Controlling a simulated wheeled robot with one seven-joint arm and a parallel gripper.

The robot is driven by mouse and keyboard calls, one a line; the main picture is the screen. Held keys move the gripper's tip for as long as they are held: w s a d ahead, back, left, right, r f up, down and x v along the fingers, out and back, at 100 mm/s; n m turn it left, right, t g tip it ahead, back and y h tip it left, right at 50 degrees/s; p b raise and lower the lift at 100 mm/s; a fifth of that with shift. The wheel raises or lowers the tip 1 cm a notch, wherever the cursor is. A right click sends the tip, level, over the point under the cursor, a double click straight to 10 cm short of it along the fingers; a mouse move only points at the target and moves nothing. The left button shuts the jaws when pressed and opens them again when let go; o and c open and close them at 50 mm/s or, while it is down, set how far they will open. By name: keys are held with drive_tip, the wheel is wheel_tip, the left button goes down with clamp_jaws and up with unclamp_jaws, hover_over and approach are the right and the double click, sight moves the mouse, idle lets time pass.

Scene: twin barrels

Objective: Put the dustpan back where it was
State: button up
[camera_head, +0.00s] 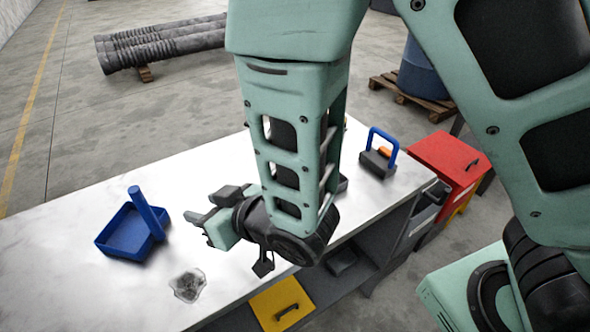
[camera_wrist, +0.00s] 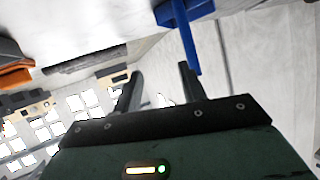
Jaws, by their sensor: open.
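The blue dustpan (camera_head: 122,236) lies on the left part of the pale worktop in the head view, its handle (camera_head: 147,212) sticking up at a slant. Part of a blue shape, which looks like the dustpan (camera_wrist: 187,30), shows at the top of the wrist view. My gripper (camera_head: 203,224) is to the right of the dustpan, apart from it and pointing toward it. In the wrist view my gripper (camera_wrist: 159,84) has its fingers spread with nothing between them. My forearm hides part of the worktop behind it.
A dark smudge of dirt (camera_head: 187,285) lies on the worktop (camera_head: 75,285) near the front. A blue-handled tool with an orange part (camera_head: 380,158) stands at the right end. A red box (camera_head: 447,160) and a yellow drawer (camera_head: 282,303) are beside and below.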

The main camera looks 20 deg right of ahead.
drive_tip(key=s+d+r+g+h, duration=0.4)
drive_tip(key=s+d+g, duration=0.1)
drive_tip(key=s+d, duration=0.3)
drive_tip(key=s+d+r+n+g+h, duration=0.1)
drive_tip(key=s+d+r+g+h, duration=0.2)
drive_tip(key=s+d+g, duration=0.2)
drive_tip(key=s+d, duration=0.3)
drive_tip(key=shift+r+h, duration=0.4)
drive_tip(key=shift+a, duration=0.1)
